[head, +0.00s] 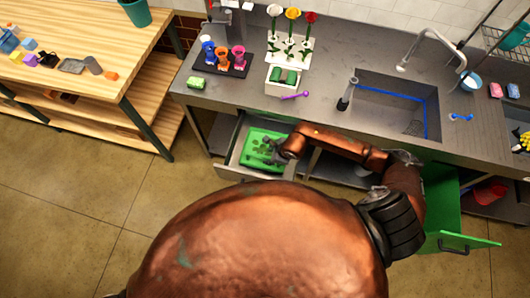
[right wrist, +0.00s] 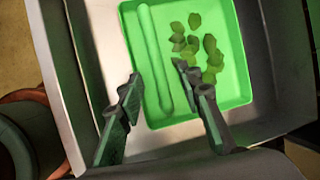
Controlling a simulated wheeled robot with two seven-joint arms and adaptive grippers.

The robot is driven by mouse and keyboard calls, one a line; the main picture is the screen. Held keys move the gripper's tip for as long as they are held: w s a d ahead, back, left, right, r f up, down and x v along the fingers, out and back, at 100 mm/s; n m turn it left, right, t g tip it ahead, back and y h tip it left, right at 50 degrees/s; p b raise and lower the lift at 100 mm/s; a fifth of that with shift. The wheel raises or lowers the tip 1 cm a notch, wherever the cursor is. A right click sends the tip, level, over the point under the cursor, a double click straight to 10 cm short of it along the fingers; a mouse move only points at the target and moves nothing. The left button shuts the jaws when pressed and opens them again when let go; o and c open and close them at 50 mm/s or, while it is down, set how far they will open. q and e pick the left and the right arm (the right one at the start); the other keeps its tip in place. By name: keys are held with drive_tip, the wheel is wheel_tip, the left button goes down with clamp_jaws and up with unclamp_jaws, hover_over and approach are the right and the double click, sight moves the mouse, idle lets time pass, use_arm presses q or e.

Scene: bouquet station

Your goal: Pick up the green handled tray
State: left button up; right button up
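The green tray (head: 254,139) lies inside an open drawer under the counter. In the right wrist view the tray (right wrist: 220,95) is bright green, with a long raised or recessed strip along its left side and several darker green pieces in its right part. My right gripper (head: 270,151) is over the drawer. In the right wrist view its two fingers (right wrist: 157,76) are apart with nothing between them, over the tray's near left part. Whether they touch the tray I cannot tell. My left gripper does not show.
The open drawer's pale walls (right wrist: 75,90) surround the tray closely. The counter (head: 330,60) above holds cups, a flower stand, a white box and a sink (head: 395,100). A green cabinet door (head: 450,205) stands open at right. A wooden table (head: 80,40) is at left.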

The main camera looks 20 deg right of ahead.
sight(265, 157)
drive_tip(key=shift+a+p+x, duration=0.1)
drive_tip(key=shift+p+x, duration=0.1)
drive_tip(key=shift+x, duration=1.15)
drive_tip(key=shift+a+p+x, duration=0.15)
drive_tip(key=shift+p+x, duration=0.05)
drive_tip(key=shift+x, duration=1.2)
drive_tip(key=shift+r, duration=0.1)
drive_tip(key=shift+c, duration=0.6)
clamp_jaws()
